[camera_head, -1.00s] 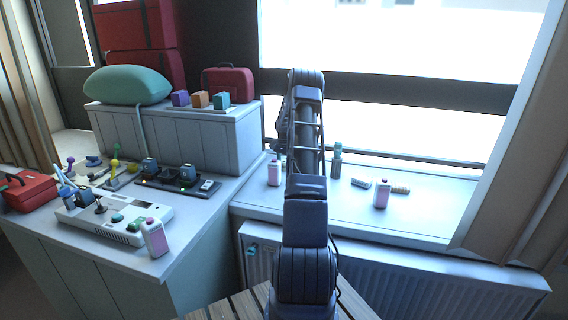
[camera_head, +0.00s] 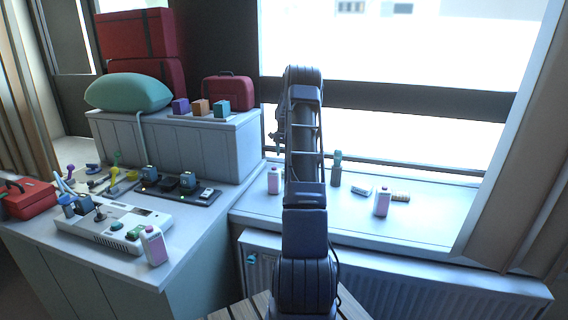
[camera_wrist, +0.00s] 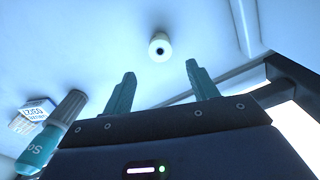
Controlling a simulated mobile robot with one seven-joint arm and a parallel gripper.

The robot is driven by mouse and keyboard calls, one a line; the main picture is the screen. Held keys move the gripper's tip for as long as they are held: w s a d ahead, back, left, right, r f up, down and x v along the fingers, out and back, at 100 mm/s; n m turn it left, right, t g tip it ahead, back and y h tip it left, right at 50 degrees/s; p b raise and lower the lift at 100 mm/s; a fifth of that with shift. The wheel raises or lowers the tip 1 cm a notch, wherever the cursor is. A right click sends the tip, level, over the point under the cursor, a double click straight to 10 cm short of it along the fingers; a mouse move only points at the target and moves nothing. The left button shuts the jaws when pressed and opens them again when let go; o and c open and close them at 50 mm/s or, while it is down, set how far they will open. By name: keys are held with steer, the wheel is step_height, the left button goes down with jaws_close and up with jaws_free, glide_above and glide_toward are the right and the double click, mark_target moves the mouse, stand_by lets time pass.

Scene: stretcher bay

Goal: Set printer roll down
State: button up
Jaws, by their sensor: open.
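A small white roll (camera_wrist: 160,51) with a dark centre hole, which looks like the printer roll, is on a pale surface in the wrist view. Its round end faces the camera. My gripper (camera_wrist: 160,69) is open. The roll shows just beyond the fingertips, in line with the gap, with no finger closed on it. How far apart they are is hard to tell. In the head view my arm hides the gripper, and I cannot make out the roll there.
A teal bottle (camera_wrist: 48,138) with a grey cap and a labelled box (camera_wrist: 35,112) are left of my fingers. The windowsill (camera_head: 440,225) holds pink bottles (camera_head: 382,203) and a tan cylinder (camera_head: 400,197). A cabinet (camera_head: 190,250) with devices stands left.

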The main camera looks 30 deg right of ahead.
steer(key=s+a+r+n+t, duration=0.1)
steer(key=s+a+r+n, duration=0.2)
steer(key=s+a+r, duration=0.75)
steer(key=s+a+r+n+t, duration=0.1)
steer(key=s+a+r+n, duration=0.2)
steer(key=s+a+r, duration=0.75)
steer(key=s+a+n+t, duration=0.1)
steer(key=s+a, duration=0.4)
steer(key=s, duration=0.5)
steer(key=s+a+n, duration=0.3)
steer(key=s+a, duration=0.2)
steer(key=s, duration=0.6)
steer(key=s+a+n+t, duration=0.1)
steer(key=s+a, duration=0.4)
steer(key=s, duration=0.5)
steer(key=shift+s+r+n+t, duration=0.3)
steer(key=shift+r+n, duration=0.1)
steer(key=shift+n, duration=0.5)
